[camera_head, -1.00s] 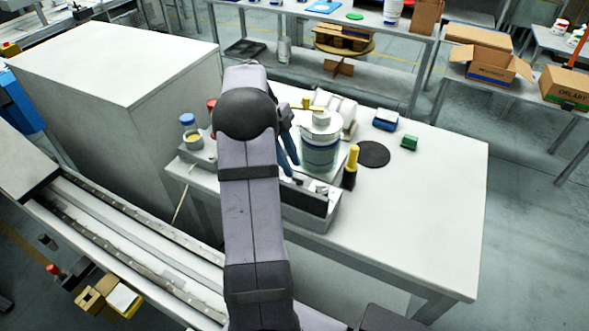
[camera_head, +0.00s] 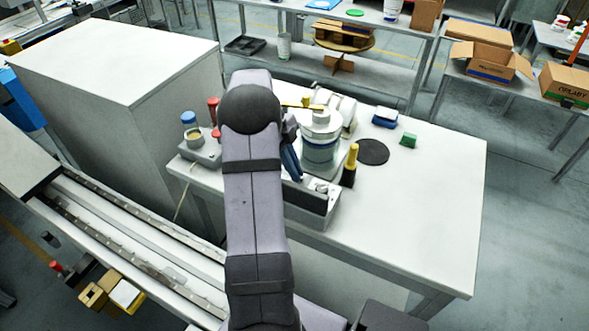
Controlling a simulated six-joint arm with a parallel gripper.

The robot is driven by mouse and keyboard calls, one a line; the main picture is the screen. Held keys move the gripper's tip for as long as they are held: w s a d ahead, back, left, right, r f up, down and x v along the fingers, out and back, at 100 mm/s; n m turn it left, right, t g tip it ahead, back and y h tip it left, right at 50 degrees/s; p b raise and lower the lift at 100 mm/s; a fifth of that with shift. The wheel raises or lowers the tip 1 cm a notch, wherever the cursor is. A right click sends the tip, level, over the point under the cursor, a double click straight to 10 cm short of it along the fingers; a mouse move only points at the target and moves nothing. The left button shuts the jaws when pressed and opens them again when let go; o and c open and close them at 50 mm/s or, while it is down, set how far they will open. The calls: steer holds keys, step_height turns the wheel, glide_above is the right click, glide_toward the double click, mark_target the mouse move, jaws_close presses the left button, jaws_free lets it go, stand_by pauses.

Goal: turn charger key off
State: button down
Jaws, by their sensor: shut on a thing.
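My gripper (camera_head: 292,163) shows as dark blue fingers to the right of my arm. The fingers point down and are close together, with their tips at the top of a low grey box with a dark front (camera_head: 308,203). I take this box to be the charger. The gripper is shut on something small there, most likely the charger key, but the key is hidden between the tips. My arm covers the left part of the box. A small silver part (camera_head: 321,187) shows on the box top, right of the tips. The key's angle cannot be seen.
A yellow-handled black tool (camera_head: 350,165) stands right of the box. A grey unit (camera_head: 205,153) with blue- and red-topped parts is left of my arm. The table's right side (camera_head: 430,210) is clear.

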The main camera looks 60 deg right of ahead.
steer(key=shift+f+n+b, duration=0.1)
steer(key=shift+n+b, duration=0.2)
steer(key=shift+b, duration=0.05)
steer(key=n+b, duration=0.1)
steer(key=n+h+b, duration=0.1)
steer(key=n+b, duration=0.1)
steer(key=shift+a+f+h+b, duration=0.15)
steer(key=shift+h+b, duration=0.15)
steer(key=n+b, duration=0.2)
steer(key=n+t+h+b, duration=0.1)
steer(key=n+b, duration=0.2)
steer(key=shift+s+a+n+h, duration=0.15)
steer(key=shift+a+n+h, duration=0.05)
steer(key=shift+n+h, duration=0.1)
steer(key=n+t+b, duration=0.1)
steer(key=n, duration=0.1)
steer(key=n+h+b, duration=0.1)
steer(key=n, duration=0.1)
steer(key=shift+s+a+r+n+t, duration=0.1)
steer(key=shift+s+r+n+t, duration=0.1)
steer(key=shift+n+t, duration=0.15)
steer(key=shift+s+r+n+t, duration=0.15)
steer(key=shift+n+t, duration=0.7)
steer(key=shift+n, duration=1.1)
steer(key=c, duration=1.9)
jaws_free()
